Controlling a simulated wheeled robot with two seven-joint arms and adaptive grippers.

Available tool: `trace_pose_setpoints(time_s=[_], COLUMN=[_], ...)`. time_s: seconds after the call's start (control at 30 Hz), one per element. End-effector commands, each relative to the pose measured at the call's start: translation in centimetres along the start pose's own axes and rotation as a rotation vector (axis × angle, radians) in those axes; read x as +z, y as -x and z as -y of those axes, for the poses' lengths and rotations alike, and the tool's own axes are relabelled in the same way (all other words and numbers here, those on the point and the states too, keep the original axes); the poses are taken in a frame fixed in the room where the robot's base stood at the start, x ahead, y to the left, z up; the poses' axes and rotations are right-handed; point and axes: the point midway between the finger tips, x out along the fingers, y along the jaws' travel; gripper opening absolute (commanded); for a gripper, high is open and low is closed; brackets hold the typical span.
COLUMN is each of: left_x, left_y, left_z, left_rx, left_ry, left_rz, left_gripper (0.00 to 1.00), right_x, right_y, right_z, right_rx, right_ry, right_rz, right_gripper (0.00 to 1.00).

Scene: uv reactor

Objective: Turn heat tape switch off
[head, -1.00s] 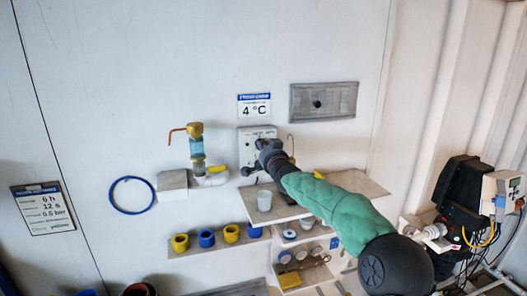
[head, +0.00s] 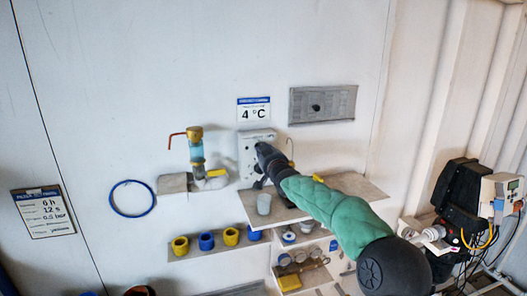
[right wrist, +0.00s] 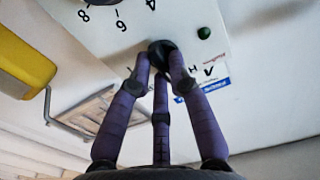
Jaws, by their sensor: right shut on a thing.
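The white control box (head: 247,143) is fixed to the wall under the 4 °C sign. My right gripper (head: 260,165) is at the front of this box, and its arm hides the box's lower right part. There my right gripper's (right wrist: 161,62) purple fingers are closed around a black knob (right wrist: 161,48) on that face. The fingers hide part of the knob, so its exact setting cannot be read. My left gripper is not in view.
A brass valve with a red handle (head: 178,135) and a white pipe stand left of the box. A grey wall plate (head: 322,103) is up right. A blue hose ring (head: 132,198) hangs left.

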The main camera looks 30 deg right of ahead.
Motion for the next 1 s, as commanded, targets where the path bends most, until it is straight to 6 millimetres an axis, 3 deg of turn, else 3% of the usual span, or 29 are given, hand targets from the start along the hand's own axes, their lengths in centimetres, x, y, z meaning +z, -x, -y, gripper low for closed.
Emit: trace_pose_setpoints(time_s=[0.5, 0.53, 0.6, 1.0], left_x=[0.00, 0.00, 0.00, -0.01], left_y=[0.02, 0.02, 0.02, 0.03], left_z=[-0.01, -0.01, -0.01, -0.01], left_rx=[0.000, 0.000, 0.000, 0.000], left_ry=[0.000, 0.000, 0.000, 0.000], left_rz=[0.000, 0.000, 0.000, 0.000], left_gripper=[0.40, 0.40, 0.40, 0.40], right_x=[0.32, 0.32, 0.29, 0.05], right_y=[-0.03, -0.03, -0.03, 0.27], right_z=[0.07, 0.08, 0.07, 0.00], right_rx=[-0.001, -0.002, -0.001, 0.000], right_ry=[0.019, 0.018, 0.018, 0.016], right_rz=[0.005, 0.005, 0.005, 0.001], right_gripper=[0.00, 0.28, 0.44, 0.44])
